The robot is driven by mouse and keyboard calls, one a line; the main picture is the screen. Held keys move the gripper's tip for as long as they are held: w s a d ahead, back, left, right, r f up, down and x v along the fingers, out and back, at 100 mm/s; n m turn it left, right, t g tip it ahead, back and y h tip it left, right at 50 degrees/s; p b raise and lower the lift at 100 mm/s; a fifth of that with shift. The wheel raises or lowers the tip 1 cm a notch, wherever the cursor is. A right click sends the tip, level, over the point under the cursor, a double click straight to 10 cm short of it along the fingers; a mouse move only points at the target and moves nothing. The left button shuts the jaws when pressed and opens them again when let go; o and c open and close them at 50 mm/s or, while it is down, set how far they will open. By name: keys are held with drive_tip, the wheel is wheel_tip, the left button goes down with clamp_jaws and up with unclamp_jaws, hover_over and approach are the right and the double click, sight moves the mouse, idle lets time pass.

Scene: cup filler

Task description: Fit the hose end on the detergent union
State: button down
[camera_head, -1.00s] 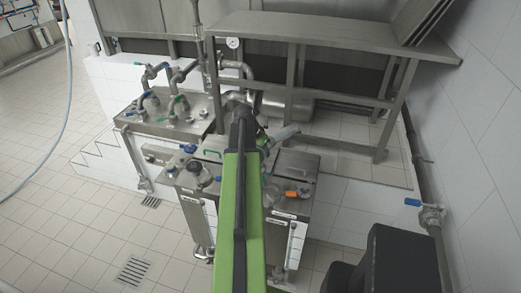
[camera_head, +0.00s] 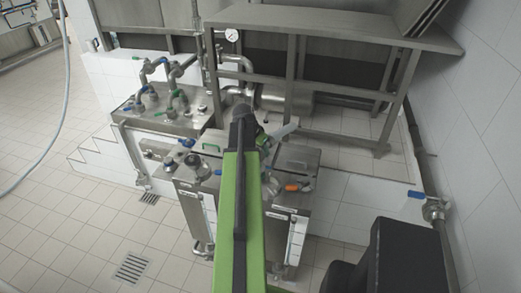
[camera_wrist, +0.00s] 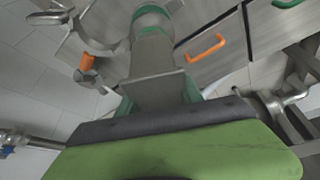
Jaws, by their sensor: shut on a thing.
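My gripper (camera_wrist: 165,125) is shut on a grey fitting with green bands (camera_wrist: 155,85), which looks like the hose end. It points away from the jaws, toward the top of the wrist view. In the head view my arm covers most of the gripper, and a pale tube-like piece (camera_head: 284,131) sticks out to its right, above the steel tanks. I cannot tell which fitting is the detergent union. A round steel part (camera_wrist: 95,30) lies beside the banded fitting in the wrist view. I cannot tell whether the held piece touches anything.
Steel tanks (camera_head: 186,184) carry an orange handle (camera_head: 297,187), a green handle (camera_head: 210,147) and a blue valve (camera_head: 188,143). A piped unit (camera_head: 155,118) stands behind left. A steel bench (camera_head: 335,28) and wall valve (camera_head: 433,208) are at right.

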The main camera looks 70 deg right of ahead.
drive_tip(key=shift+f+b, duration=1.55)
drive_tip(key=shift+b, duration=0.05)
drive_tip(key=c, duration=0.7)
unclamp_jaws()
drive_tip(key=d+p+v, duration=0.1)
drive_tip(key=p+v, duration=2)
drive_tip(key=v, duration=0.1)
drive_tip(key=shift+s+d+r, duration=0.35)
drive_tip(key=shift+r, duration=0.05)
